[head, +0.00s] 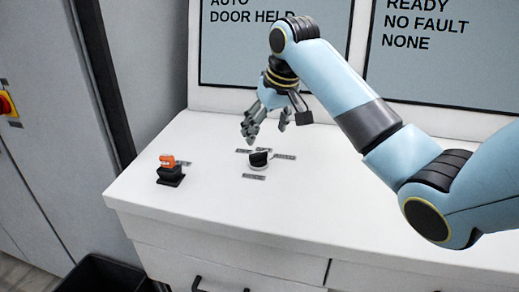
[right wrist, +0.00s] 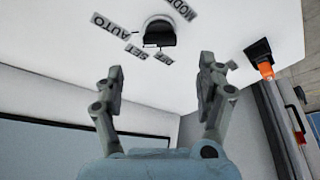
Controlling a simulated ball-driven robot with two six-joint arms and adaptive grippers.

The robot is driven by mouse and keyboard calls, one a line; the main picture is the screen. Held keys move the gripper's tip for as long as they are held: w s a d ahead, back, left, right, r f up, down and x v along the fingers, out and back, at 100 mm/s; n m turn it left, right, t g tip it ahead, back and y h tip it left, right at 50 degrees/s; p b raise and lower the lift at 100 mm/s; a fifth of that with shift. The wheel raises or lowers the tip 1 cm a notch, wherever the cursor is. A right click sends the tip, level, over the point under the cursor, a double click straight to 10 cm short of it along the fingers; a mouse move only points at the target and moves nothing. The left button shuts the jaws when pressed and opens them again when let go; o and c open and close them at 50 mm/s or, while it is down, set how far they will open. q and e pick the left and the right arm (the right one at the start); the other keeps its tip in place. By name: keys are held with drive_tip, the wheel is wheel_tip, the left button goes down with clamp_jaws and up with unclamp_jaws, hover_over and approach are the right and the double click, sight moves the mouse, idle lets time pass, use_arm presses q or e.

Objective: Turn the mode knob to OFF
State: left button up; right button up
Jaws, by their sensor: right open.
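The mode knob (head: 259,159) is a small black knob on a pale round base, on the white console top. Small label plates surround it. In the right wrist view the knob (right wrist: 160,34) is near the top centre, with plates reading MODE, AUTO and SET and a smaller plate that seems to read OFF. I cannot tell which plate the knob points to. My right gripper (head: 266,130) is open and empty, above and just behind the knob, apart from it. In the right wrist view its two fingers (right wrist: 160,75) are spread, with the knob beyond the gap. My left gripper is out of view.
An orange-topped black switch (head: 169,168) stands on the console left of the knob. Two screens (head: 440,60) rise behind, reading DOOR HELD and READY, NO FAULT. A grey cabinet with a red knob (head: 6,104) is at the left.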

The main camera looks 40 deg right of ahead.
sight(258, 153)
drive_tip(key=p+x, duration=0.1)
drive_tip(key=x, duration=0.7)
drive_tip(key=shift+w+f, duration=0.1)
drive_tip(key=shift+f, duration=0.05)
drive_tip(key=shift+c, duration=0.4)
drive_tip(key=c, duration=1.1)
